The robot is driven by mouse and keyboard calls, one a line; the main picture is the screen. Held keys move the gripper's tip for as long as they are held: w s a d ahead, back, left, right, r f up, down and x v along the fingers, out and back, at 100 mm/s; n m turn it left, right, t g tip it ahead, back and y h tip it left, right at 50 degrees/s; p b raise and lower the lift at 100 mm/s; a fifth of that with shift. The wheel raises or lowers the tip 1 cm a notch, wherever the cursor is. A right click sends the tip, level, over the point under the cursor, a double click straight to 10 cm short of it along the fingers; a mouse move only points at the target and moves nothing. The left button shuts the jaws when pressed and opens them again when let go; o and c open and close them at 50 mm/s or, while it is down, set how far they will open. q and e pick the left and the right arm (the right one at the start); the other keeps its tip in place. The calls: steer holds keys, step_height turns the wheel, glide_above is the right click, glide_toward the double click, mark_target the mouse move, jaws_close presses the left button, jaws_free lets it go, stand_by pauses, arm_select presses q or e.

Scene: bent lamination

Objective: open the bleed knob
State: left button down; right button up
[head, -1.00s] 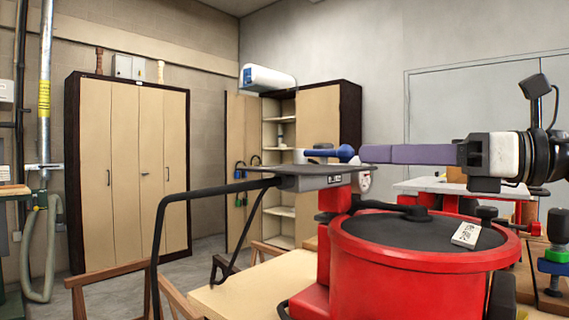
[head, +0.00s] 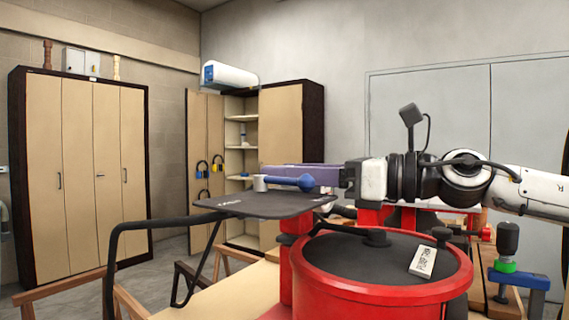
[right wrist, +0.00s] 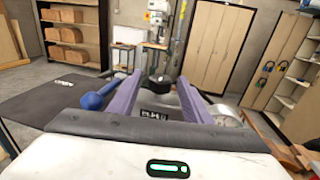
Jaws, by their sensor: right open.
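My right gripper (head: 266,172) reaches in from the right with its purple fingers level, just behind a blue-handled tool (head: 306,182). In the right wrist view its two fingers (right wrist: 160,84) are spread apart. A small round black knob (right wrist: 160,82) shows between the fingertips there; it looks like the bleed knob, and I see no grip on it. In the head view I cannot make this knob out behind the fingers and tool. The blue tool also shows left of the fingers in the wrist view (right wrist: 95,100). My left gripper is in neither view.
A black plate (head: 250,204) lies under the fingers, beside a red pot (head: 380,285) with a black lid. A pale round gauge (right wrist: 226,115) sits right of the fingers in the wrist view. A clamp with a green ring (head: 505,266) stands at right.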

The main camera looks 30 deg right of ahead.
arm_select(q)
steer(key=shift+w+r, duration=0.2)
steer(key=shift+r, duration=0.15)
arm_select(e)
steer(key=shift+w+a, duration=0.3)
steer(key=shift+w, duration=0.25)
steer(key=shift+c, duration=0.4)
steer(key=c, duration=1)
steer(key=shift+r+y+p, duration=0.2)
steer(key=shift+y+p, duration=0.1)
steer(key=shift+p, duration=0.25)
steer(key=n+g+y+p, duration=0.2)
steer(key=p, duration=0.3)
steer(key=n+g+y+p, duration=0.2)
steer(key=p, duration=0.4)
steer(key=shift+d+r+g+y+p, duration=0.1)
steer(key=shift+r+g+y+p, duration=0.1)
steer(key=shift+g+y+p, duration=0.1)
steer(key=shift+f+n, duration=0.25)
steer(key=shift+n, duration=0.05)
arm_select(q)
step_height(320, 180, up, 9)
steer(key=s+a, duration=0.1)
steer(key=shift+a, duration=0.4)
arm_select(e)
steer(key=shift+f, duration=0.1)
